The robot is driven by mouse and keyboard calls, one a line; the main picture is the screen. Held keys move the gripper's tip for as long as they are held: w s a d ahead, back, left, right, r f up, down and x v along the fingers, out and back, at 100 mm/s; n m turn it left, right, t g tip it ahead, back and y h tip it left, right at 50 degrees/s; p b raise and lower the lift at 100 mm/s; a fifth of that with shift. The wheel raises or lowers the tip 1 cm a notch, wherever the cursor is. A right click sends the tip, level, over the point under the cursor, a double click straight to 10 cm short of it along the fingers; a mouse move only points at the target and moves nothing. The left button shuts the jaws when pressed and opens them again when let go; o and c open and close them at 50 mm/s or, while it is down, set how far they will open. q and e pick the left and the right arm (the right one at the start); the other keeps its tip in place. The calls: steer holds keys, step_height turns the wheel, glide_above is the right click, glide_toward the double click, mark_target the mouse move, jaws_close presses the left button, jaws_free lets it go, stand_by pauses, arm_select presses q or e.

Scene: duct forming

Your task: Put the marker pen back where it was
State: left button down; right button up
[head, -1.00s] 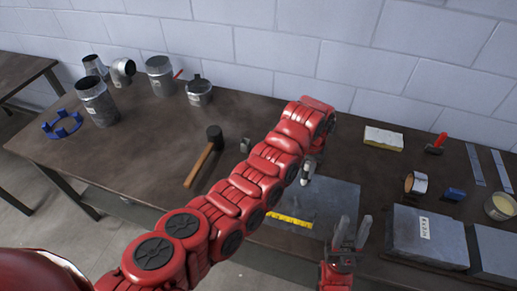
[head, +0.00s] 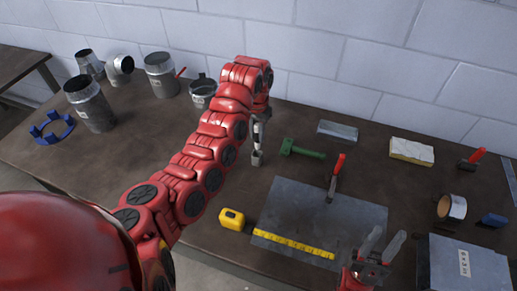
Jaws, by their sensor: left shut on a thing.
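My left gripper (head: 260,133) is shut, its fingers pointing down over the table left of the metal sheet. The marker pen is mostly hidden between its fingers, so its outline is hard to make out. A small grey block or cup (head: 257,159) stands on the table right below the fingertips; I cannot tell whether the pen touches it. My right gripper (head: 381,246) is open and empty at the front right, near the right edge of the sheet.
The metal sheet (head: 300,205) carries an extended yellow tape measure (head: 231,219) and a red-handled tool (head: 334,178). A green tool (head: 302,149), a grey bar (head: 338,131) and a sponge (head: 411,151) lie behind. Metal duct pieces (head: 161,75) stand at the back left.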

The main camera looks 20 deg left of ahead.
mark_target(257, 147)
arm_select(q)
step_height(257, 147, down, 7)
steer(key=shift+r+p, duration=0.1)
steer(key=shift+p, duration=1.15)
steer(key=shift+a, duration=0.1)
steer(key=shift+f, duration=0.3)
steer(key=c, duration=0.7)
jaws_free()
steer(key=shift+r, duration=0.1)
steer(key=shift+r, duration=0.1)
